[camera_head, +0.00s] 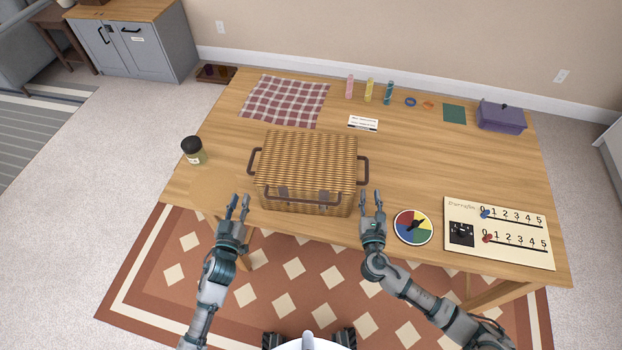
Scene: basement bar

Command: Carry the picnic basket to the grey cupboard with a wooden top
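The wicker picnic basket (308,160) stands closed on the wooden table, near its front edge. It has a dark handle on its left side, one on its right side and one along the front. My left gripper (238,201) is open and empty, in front of the basket's left side and apart from it. My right gripper (371,196) is open and empty, close to the basket's front right corner; I cannot tell whether it touches. The grey cupboard with a wooden top (143,52) stands at the far left, beyond the table.
The wooden table (420,160) carries a jar (193,150), checkered cloth (285,101), white card (363,123), colour spinner (413,227), score board (499,232) and purple box (501,116). A low dark tray (216,73) lies on the floor by the cupboard. Carpet (120,130) left of the table is clear.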

